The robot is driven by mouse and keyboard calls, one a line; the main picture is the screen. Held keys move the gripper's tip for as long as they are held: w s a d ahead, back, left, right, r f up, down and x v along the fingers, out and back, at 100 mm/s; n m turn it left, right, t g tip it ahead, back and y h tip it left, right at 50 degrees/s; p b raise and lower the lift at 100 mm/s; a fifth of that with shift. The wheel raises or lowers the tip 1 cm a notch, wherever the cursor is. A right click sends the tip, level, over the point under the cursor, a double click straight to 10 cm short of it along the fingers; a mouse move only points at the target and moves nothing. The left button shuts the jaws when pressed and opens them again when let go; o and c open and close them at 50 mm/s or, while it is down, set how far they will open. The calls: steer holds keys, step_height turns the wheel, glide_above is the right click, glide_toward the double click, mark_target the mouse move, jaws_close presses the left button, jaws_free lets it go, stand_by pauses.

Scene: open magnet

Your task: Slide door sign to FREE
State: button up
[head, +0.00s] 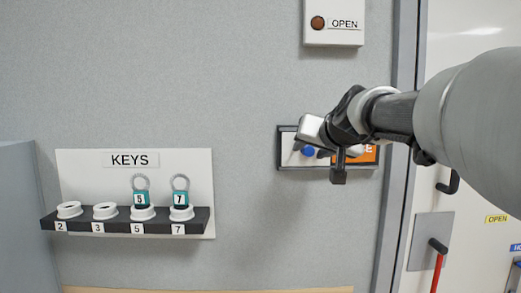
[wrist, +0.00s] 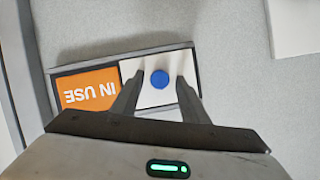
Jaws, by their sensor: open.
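The door sign (wrist: 186,46) is a dark frame on the grey wall, seen rotated in the wrist view. Its orange part (wrist: 88,88) reads IN USE, and beside it is a white sliding panel (wrist: 152,95) with a round blue knob (wrist: 160,78). In the head view the blue knob (head: 308,151) shows at the left part of the sign, and my arm covers much of the orange part (head: 369,154). My gripper (wrist: 157,86) is open, with its fingers on either side of the blue knob; whether they touch it I cannot tell.
A KEYS board (head: 80,165) with a black shelf (head: 100,226) hangs to the left, holding several white rings and two teal padlocks. An OPEN indicator box (head: 334,38) is above the sign. A door frame (head: 400,60) and a red-handled lever (head: 437,268) are to the right.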

steer(key=shift+s+r, duration=0.1)
steer(key=shift+s, duration=0.05)
steer(key=shift+c, duration=1.1)
jaws_close()
steer(key=d+b, duration=0.7)
steer(key=d, duration=0.6)
steer(key=shift+d, duration=0.3)
steer(key=shift+o, duration=1.1)
jaws_free()
steer(key=shift+d, duration=0.15)
